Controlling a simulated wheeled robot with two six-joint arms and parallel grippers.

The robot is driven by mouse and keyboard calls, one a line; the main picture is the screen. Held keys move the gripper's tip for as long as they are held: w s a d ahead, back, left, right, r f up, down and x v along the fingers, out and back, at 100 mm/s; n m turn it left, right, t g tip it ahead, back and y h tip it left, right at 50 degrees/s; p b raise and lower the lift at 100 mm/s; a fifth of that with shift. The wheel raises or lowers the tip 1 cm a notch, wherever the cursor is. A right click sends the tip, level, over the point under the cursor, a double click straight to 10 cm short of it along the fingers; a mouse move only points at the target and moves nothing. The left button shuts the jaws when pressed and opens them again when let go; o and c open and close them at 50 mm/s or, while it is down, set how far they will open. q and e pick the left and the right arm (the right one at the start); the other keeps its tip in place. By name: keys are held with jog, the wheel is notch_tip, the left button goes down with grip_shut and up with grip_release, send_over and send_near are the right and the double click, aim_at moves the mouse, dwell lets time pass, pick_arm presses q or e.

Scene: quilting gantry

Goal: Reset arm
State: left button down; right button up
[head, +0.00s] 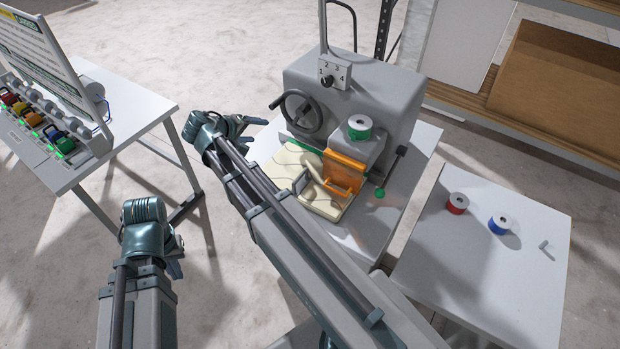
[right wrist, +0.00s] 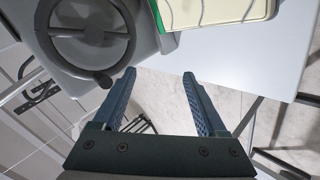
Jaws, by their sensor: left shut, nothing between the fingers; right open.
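My left gripper (head: 175,262) hangs low over the floor at the lower left of the head view, away from every table, shut and empty. My right gripper (head: 248,129) is beside the left edge of the machine table, near the handwheel side of the grey quilting machine (head: 385,95). In the right wrist view its two blue fingers (right wrist: 157,76) are open with nothing between them. The grey handwheel (head: 297,113) also shows in the right wrist view (right wrist: 88,35).
A green spool (head: 360,127) sits on the machine. The right side table (head: 480,275) holds a red spool (head: 457,204), a blue spool (head: 499,225) and a small grey piece. Floor is clear between tables.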

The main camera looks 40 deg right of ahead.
jog(key=shift+s+d, duration=0.1)
dwell(0.4)
jog(key=s+a+f+n+g+y+b, duration=0.1)
jog(key=s+a+f+y, duration=0.3)
jog(key=s+a, duration=0.7)
jog(key=s+a+f+n+g+y+b, duration=0.1)
jog(key=s+a+f+n+g+y, duration=0.2)
jog(key=s+a+f, duration=0.4)
jog(key=s+a+y, duration=0.1)
jog(key=s+a, duration=0.4)
jog(key=shift+s+a+b, duration=0.25)
jog(key=shift+s+b, duration=0.1)
jog(key=shift+b, duration=0.05)
